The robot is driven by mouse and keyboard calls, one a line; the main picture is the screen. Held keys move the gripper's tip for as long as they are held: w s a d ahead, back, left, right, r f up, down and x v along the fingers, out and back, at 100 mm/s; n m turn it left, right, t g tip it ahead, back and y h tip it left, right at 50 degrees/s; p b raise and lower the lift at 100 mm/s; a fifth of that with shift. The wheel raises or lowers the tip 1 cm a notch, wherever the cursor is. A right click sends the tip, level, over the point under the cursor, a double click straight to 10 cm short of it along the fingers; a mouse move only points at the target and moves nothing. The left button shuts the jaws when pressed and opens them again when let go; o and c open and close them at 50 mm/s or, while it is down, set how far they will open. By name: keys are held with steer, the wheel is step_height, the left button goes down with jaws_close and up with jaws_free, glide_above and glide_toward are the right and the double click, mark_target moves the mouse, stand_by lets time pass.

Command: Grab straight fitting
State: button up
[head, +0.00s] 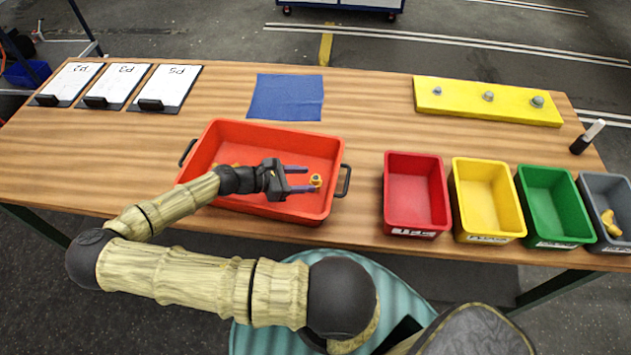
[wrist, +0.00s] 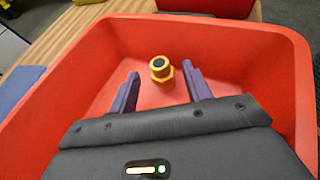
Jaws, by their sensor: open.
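A straight fitting (head: 315,181), brass-yellow with a dark opening, is in the large red-orange tray (head: 330,197), near its right end. In the wrist view the fitting (wrist: 160,68) lies ahead of and between the fingers, with its dark opening facing up. My gripper (head: 298,179) reaches over the tray from the left. Its two purple fingers point right, toward the fitting. In the wrist view my gripper (wrist: 160,88) is open, with nothing held between the fingers. Another small yellow piece (head: 234,166) shows partly behind my arm at the tray's left; its shape is unclear.
Red (head: 415,226), yellow (head: 488,232), green (head: 555,238) and grey (head: 597,220) bins stand to the right; the grey one holds yellow pieces. A yellow board (head: 460,101), blue cloth (head: 287,97) and clipboards (head: 165,85) lie farther back.

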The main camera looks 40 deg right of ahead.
steer(key=x, duration=0.2)
steer(key=shift+s+d+f, duration=0.1)
steer(key=shift+s+d, duration=0.05)
steer(key=shift+d, duration=0.15)
steer(key=shift+c, duration=0.2)
jaws_close()
